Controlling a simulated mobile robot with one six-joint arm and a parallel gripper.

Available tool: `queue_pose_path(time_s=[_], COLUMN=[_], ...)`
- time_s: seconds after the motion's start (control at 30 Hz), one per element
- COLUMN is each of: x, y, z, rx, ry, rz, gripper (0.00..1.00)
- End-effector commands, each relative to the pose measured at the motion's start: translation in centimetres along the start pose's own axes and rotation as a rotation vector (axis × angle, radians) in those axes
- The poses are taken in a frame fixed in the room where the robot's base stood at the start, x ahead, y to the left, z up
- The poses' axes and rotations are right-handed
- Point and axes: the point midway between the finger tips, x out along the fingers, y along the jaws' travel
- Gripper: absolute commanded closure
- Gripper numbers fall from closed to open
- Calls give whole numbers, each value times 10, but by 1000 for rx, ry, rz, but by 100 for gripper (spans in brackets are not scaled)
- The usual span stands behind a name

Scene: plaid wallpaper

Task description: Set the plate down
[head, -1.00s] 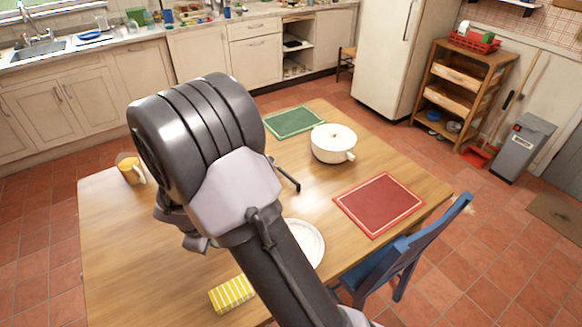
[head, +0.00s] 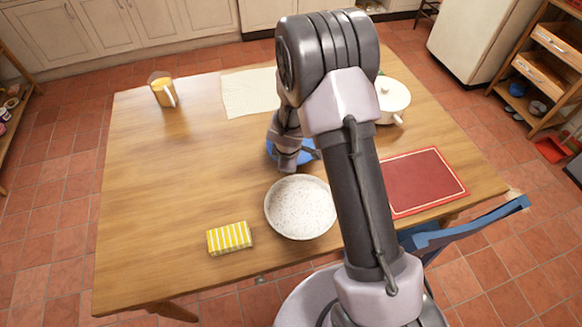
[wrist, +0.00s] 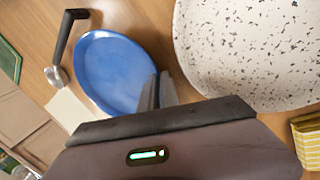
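A blue plate (wrist: 115,72) shows in the wrist view with its right rim at my gripper's fingers (wrist: 158,90). The fingers are close together, with the rim between them. In the head view the plate (head: 311,152) shows partly behind my gripper (head: 287,160), over the middle of the wooden table (head: 165,190). I cannot tell whether its underside touches the table. A larger white speckled dish (head: 300,207) stands just in front of it, and fills the upper right of the wrist view (wrist: 255,50).
A yellow striped block (head: 229,238) lies at the front left. A yellow mug (head: 163,91) and a cream cloth (head: 248,94) are at the back. A white pot (head: 392,100) and a red mat (head: 425,182) are right. A black-handled utensil (wrist: 66,40) lies beside the plate. The table's left side is clear.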

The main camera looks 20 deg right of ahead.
Motion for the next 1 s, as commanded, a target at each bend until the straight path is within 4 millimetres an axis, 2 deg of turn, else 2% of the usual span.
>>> queue_pose_path(time_s=[0.03,0.2,0.37,0.4,0.5,0.77,0.87,1.0], x=[10,4,9,8,7,7,-3,-44], y=[-3,-1,-3,-3,-2,-2,0,1], z=[0,0,0,0,0,0,0,0], rx=[-2,0,0,0,0,0,0,0], ry=[0,0,0,0,0,0,0,1], rz=[0,1,1,0,0,0,1,1], gripper=[100,100,100,89,73,73,73,73])
